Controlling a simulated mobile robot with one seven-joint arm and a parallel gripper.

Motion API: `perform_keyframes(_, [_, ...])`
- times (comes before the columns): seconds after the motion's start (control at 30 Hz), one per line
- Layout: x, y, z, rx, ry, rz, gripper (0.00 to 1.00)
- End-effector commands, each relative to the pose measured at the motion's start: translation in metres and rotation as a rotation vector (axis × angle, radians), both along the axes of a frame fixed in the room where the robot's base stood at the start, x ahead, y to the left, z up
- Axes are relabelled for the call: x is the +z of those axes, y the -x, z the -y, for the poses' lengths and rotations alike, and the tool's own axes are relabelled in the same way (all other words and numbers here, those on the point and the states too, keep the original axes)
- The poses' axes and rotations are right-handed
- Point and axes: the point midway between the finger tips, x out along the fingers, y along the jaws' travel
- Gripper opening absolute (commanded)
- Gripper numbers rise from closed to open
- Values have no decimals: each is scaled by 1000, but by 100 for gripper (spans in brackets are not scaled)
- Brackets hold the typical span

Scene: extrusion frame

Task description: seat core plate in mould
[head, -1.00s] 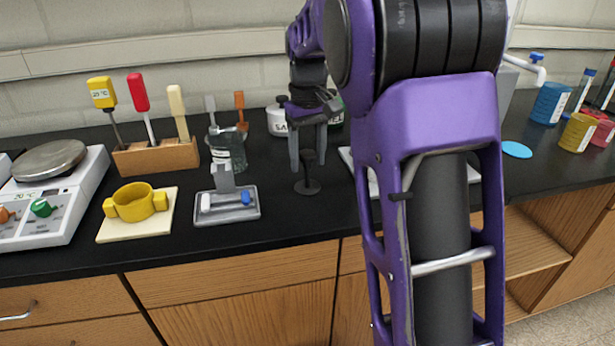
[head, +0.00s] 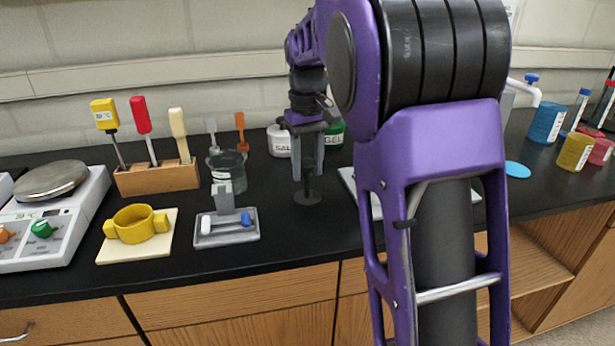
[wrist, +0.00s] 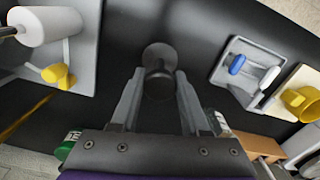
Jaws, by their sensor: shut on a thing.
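My gripper (head: 308,178) points down over the black bench and is shut on a dark piece with an upright stem and a round flat foot (head: 308,198). In the wrist view the foot (wrist: 158,56) shows just beyond my fingertips (wrist: 160,78). This is probably the core plate; its underside is hidden. To its left lies a grey tray (head: 212,242) with an upright grey block and a white and a blue peg. Further left, a yellow two-eared cup (head: 139,224) sits on a cream plate (head: 115,252). I cannot tell which of these is the mould.
A wooden rack (head: 157,179) with handled tools and a glass beaker (head: 226,172) stand behind the tray. Jars labelled SAL (head: 280,141) and GEL (head: 334,134) stand behind my gripper. A pale board (head: 348,180) lies right, partly behind my arm.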

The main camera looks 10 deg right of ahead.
Motion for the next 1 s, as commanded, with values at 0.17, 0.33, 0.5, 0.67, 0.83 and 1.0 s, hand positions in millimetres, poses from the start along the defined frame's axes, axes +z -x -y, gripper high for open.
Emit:
perform_keyframes(0.17, [41,-1,0,0,-1,4,0])
perform_keyframes(0.33, [63,-1,0,0,0,2,0])
perform_keyframes(0.5, [69,0,0,0,0,1,0])
perform_keyframes(0.67, [69,0,0,0,0,0,0])
perform_keyframes(0.83, [69,0,0,0,0,0,0])
perform_keyframes(1.0, [71,2,0,0,-1,0,0])
